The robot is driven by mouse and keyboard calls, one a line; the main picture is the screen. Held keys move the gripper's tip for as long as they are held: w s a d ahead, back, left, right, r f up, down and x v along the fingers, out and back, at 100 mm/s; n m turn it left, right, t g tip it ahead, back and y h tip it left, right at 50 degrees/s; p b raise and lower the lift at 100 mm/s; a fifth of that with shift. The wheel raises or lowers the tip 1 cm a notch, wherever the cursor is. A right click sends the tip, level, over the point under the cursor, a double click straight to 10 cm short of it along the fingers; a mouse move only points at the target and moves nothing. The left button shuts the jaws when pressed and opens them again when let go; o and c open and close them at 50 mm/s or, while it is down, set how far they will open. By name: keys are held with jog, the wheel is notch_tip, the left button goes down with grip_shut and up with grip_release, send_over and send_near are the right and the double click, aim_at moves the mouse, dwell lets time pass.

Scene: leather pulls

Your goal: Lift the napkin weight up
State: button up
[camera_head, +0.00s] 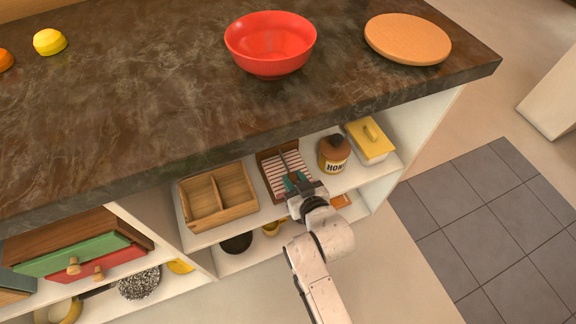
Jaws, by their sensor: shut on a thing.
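A brown wooden napkin holder (264,168) stands on the upper shelf under the counter, with red-and-white striped napkins (272,176) in it. The napkin weight (283,160) is a thin dark bar lying lengthwise over the napkins. My gripper (294,180) reaches in from the front right, with its teal fingertips at the near end of the weight. It is shut on the weight. The fingers and my wrist hide the near end of the weight and part of the holder's front. I cannot tell whether the weight is raised off the napkins.
A divided wooden box (217,198) stands left of the holder. A honey jar (334,154) and a yellow-lidded container (370,140) stand close on the right. The stone counter (160,110) overhangs the shelf, with a red bowl (270,45) on top. The floor in front is clear.

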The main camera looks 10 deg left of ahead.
aim_at(289, 172)
jog(key=shift+w+a+r+p, duration=0.1)
jog(key=shift+w+r+p, duration=0.05)
jog(key=shift+r+p, duration=0.5)
jog(key=shift+w+a+r+p, duration=0.15)
jog(key=shift+r+p, duration=0.3)
jog(key=shift+r, duration=0.35)
jog(key=shift+w+a+r+p, duration=0.1)
jog(key=shift+w+r+p, duration=0.05)
jog(key=shift+r+p, duration=0.5)
jog(key=shift+r, duration=0.1)
jog(key=shift+w+a+r+p, duration=0.3)
jog(key=shift+w+r, duration=0.2)
jog(key=shift+r, duration=0.3)
jog(key=shift+w+a+r+p, duration=0.3)
jog(key=shift+w+r, duration=0.2)
jog(key=shift+r, duration=0.25)
jog(key=shift+w+a, duration=0.1)
jog(key=shift+o, duration=0.5)
jog(key=shift+w+a+r, duration=0.25)
jog(key=shift+w+a, duration=0.05)
jog(key=shift+w, duration=0.15)
jog(key=shift+w+a+r, duration=0.2)
jog(key=shift+w+a, duration=0.05)
jog(key=shift+w, duration=0.15)
jog(key=shift+w+a+r+b, duration=0.3)
jog(key=shift+w+a+r, duration=0.2)
jog(key=shift+w, duration=0.15)
